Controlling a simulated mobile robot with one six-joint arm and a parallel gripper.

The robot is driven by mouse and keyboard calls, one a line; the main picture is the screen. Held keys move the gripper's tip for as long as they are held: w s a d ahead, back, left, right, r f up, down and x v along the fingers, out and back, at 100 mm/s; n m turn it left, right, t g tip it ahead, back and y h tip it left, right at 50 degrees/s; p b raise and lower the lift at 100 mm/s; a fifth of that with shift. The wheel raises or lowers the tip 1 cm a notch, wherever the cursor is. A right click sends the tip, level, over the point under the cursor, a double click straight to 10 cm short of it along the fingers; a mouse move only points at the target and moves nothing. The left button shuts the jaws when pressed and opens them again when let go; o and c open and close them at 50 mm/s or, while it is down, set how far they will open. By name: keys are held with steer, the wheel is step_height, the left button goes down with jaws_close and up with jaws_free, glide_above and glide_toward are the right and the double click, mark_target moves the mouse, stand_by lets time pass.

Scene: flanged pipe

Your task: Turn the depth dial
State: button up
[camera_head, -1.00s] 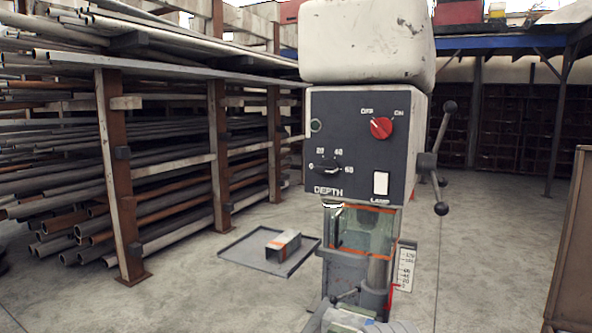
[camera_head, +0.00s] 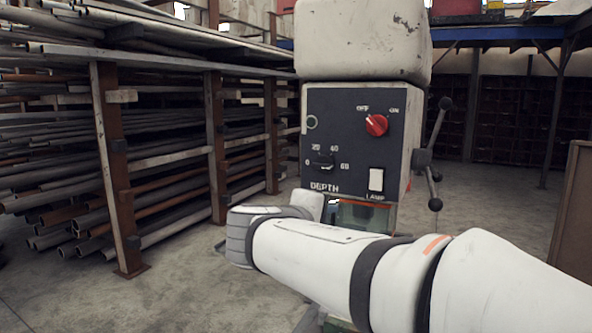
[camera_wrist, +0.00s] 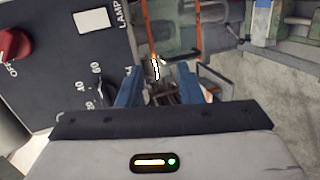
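The black depth dial (camera_head: 323,160) sits at the lower left of the dark control panel (camera_head: 352,117), with marks 0, 20, 40 and 60 around it. In the wrist view, some of its scale numbers show at the panel's lower edge, left of my gripper's left finger. In the head view my white arm hides the gripper.
A red OFF/ON knob (camera_head: 376,125) and a white lamp switch (camera_head: 376,179) are on the same panel. A lever handle with ball ends (camera_head: 436,150) sticks out at the right side. Pipe racks (camera_head: 110,150) stand on the left.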

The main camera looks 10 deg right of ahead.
mark_target(319, 167)
steer(key=w+a+r+n+t, duration=0.2)
steer(key=w+a+r+t, duration=0.15)
steer(key=r, duration=0.45)
steer(key=shift+h, duration=0.4)
steer(key=p+x, duration=0.2)
steer(key=x, duration=0.4)
steer(key=shift+w+f, duration=0.15)
steer(key=shift+w, duration=0.05)
steer(key=shift+c, duration=0.5)
